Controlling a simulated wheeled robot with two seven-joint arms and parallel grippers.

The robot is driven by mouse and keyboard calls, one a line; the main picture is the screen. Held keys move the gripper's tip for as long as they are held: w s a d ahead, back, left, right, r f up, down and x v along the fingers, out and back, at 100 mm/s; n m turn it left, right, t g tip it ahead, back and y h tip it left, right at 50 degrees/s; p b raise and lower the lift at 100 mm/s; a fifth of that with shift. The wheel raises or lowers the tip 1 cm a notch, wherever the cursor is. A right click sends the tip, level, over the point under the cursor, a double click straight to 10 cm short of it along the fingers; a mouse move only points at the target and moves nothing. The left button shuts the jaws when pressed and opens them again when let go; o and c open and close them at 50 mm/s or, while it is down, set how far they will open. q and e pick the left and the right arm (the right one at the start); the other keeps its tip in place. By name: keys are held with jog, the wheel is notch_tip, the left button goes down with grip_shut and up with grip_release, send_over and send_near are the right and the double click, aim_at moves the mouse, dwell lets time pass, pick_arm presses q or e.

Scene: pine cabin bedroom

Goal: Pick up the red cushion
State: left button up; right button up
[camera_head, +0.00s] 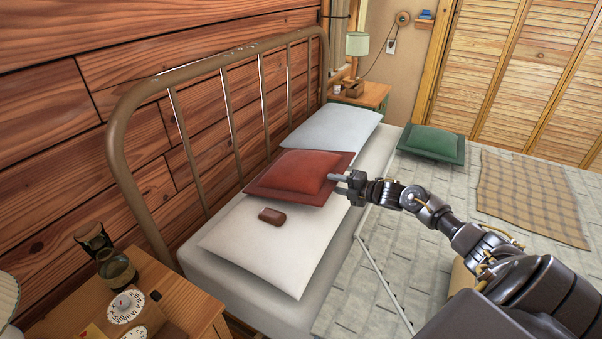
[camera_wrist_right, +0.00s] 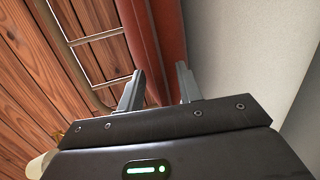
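The red cushion (camera_head: 298,173) lies on the bed, across the white pillow and near the pale pillow behind it. My right gripper (camera_head: 341,184) is at the cushion's right edge, coming from the right. In the right wrist view, the two fingers of my right gripper (camera_wrist_right: 160,72) stand apart, with the red edge of the cushion (camera_wrist_right: 155,40) between and beyond them. Whether the fingers touch it, I cannot tell. My left gripper is not in view.
A brown case (camera_head: 272,216) lies on the white pillow (camera_head: 270,250). The pale pillow (camera_head: 333,128) and a green cushion (camera_head: 432,142) are farther back. A metal headboard (camera_head: 190,150) runs along the left. A nightstand (camera_head: 170,300) with small items is at lower left.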

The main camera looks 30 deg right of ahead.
jog(key=shift+c, duration=0.3)
grip_shut()
jog(key=shift+r, duration=0.1)
